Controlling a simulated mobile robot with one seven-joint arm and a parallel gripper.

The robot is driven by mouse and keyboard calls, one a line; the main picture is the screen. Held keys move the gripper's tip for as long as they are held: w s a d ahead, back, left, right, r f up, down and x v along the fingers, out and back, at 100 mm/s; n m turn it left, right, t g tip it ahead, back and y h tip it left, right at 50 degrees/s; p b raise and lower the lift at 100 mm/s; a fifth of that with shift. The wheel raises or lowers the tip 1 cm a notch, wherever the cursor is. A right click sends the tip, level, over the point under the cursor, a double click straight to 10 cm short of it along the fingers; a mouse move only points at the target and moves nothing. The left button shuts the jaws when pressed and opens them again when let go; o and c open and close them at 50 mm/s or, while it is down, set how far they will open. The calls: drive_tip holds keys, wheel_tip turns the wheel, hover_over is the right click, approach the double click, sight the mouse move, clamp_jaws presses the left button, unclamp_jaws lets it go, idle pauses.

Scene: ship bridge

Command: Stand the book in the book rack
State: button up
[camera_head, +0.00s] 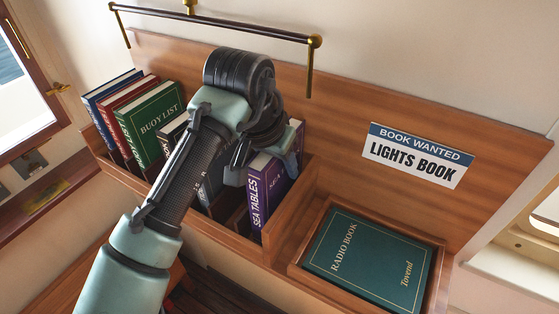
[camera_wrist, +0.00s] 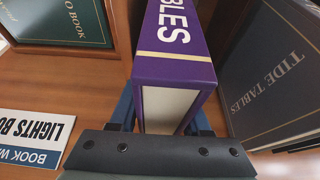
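The purple SEA TABLES book (camera_head: 268,190) stands upright, spine forward, in the right-hand part of the wooden book rack (camera_head: 231,229). My gripper (camera_head: 268,158) is at its upper back end. In the wrist view, the blue fingers lie close along both covers of the purple book (camera_wrist: 176,70), and my gripper (camera_wrist: 165,122) appears shut on it. The green RADIO BOOK (camera_head: 368,258) lies flat in the tray at the right. A sign (camera_head: 417,155) reads "BOOK WANTED LIGHTS BOOK". No book titled LIGHTS BOOK can be read; my arm hides some of the spines.
A green BUOY LIST book (camera_head: 152,122), a red book (camera_head: 127,104) and a blue book (camera_head: 105,95) stand at the rack's left. The dark TIDE TABLES book (camera_wrist: 272,75) is beside the purple one across a gap. A brass-ended rail (camera_head: 215,20) runs above.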

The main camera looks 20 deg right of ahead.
drive_tip(key=b+v, duration=0.4)
drive_tip(key=v, duration=0.8)
drive_tip(key=shift+r, duration=0.15)
